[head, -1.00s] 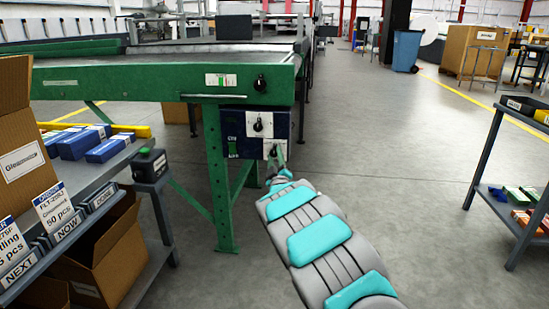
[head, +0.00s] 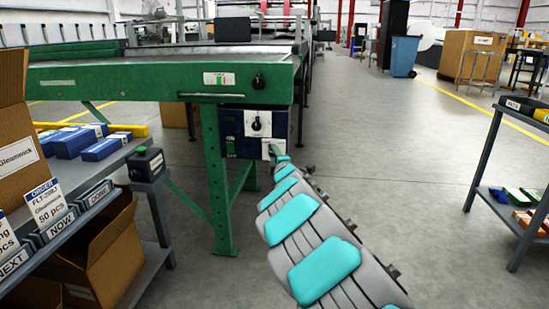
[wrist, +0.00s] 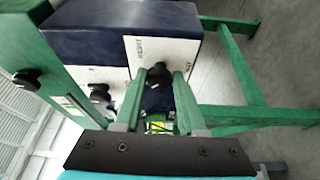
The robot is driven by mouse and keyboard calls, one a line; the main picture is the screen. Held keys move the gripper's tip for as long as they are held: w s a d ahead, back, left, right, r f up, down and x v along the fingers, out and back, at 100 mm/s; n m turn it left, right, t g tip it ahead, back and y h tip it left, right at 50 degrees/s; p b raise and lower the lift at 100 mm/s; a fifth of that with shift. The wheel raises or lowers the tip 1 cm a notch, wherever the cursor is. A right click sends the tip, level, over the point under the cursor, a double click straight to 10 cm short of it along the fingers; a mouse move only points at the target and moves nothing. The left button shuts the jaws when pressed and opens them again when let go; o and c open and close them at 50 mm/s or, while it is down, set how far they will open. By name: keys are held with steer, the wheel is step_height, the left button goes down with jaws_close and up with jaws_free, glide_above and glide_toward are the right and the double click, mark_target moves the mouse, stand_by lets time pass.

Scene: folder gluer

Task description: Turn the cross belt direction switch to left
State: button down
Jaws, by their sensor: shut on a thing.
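A dark blue control box (head: 231,121) with white plates hangs under the green conveyor frame in the head view. Its lower white plate carries a black rotary knob (wrist: 159,71), seen in the wrist view between my fingers. Small lettering stands on that plate on both sides of the knob; it is tilted and hard to read. My gripper (wrist: 160,86) is shut on this knob. In the head view my gripper (head: 277,152) covers the knob, and its pointer direction cannot be told. A second black knob (head: 257,125) sits on the upper plate, apart from my fingers.
Another black knob (head: 258,82) is on the green conveyor rail (head: 150,83) above. A green leg (head: 217,180) stands left of the box. A shelf cart with cartons is at left, another cart (head: 484,165) at right. The floor between is clear.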

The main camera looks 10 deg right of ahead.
steer(key=shift+a+n, duration=0.15)
steer(key=shift+n, duration=0.25)
steer(key=c, duration=0.5)
jaws_free()
steer(key=shift+s, duration=0.1)
steer(key=s, duration=0.7)
steer(key=shift+s+d+p, duration=0.3)
steer(key=shift+d, duration=0.05)
